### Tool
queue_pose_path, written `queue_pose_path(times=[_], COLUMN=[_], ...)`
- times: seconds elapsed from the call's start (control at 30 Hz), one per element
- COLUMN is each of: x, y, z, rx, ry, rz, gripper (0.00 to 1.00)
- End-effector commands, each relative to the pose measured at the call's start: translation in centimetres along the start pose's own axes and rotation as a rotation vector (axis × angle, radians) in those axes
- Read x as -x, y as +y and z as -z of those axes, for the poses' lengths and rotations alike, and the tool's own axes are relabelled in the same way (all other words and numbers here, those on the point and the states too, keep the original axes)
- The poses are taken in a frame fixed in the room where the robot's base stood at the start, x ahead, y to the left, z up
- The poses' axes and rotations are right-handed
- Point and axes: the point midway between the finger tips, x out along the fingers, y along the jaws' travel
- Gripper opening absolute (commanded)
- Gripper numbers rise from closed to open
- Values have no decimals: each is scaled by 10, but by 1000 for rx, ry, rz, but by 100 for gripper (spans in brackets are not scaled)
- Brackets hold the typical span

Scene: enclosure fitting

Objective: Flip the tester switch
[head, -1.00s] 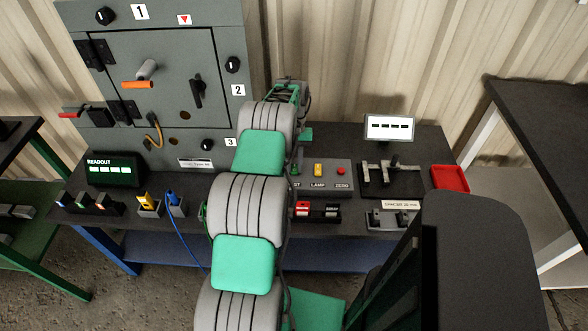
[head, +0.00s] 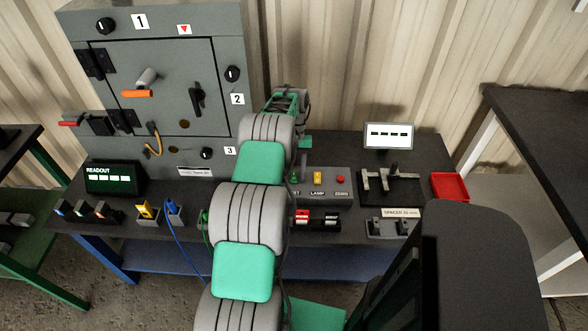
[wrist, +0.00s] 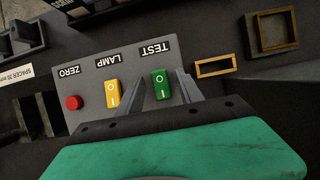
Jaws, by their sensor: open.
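The tester is a grey box (head: 325,182) on the bench, with TEST, LAMP and ZERO labels. In the wrist view the box (wrist: 90,82) appears upside down. Its green rocker switch (wrist: 161,84) is by the TEST label, marked O and I. A yellow rocker (wrist: 112,95) is by LAMP and a red button (wrist: 73,103) by ZERO. My gripper (wrist: 164,88) is open, its two grey fingers on either side of the green rocker. I cannot tell whether they touch it. In the head view my arm partly hides the TEST end of the box.
A grey cabinet (head: 160,75) with handles and knobs stands at the left. A readout (head: 114,178) and small coloured parts are in front of it. Right of the tester are a slotted fixture (head: 390,185), a small display (head: 388,134), a spacer holder (head: 388,228) and a red tray (head: 450,186).

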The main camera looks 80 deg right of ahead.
Motion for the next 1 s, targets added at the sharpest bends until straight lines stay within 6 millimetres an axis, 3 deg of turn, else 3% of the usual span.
queue_pose_path(times=[0.4, 1.0], x=[72, 76], y=[0, -1], z=[-4, 0], rx=[1, 0], ry=[-1, 2], rz=[1, 1], gripper=[44, 44])
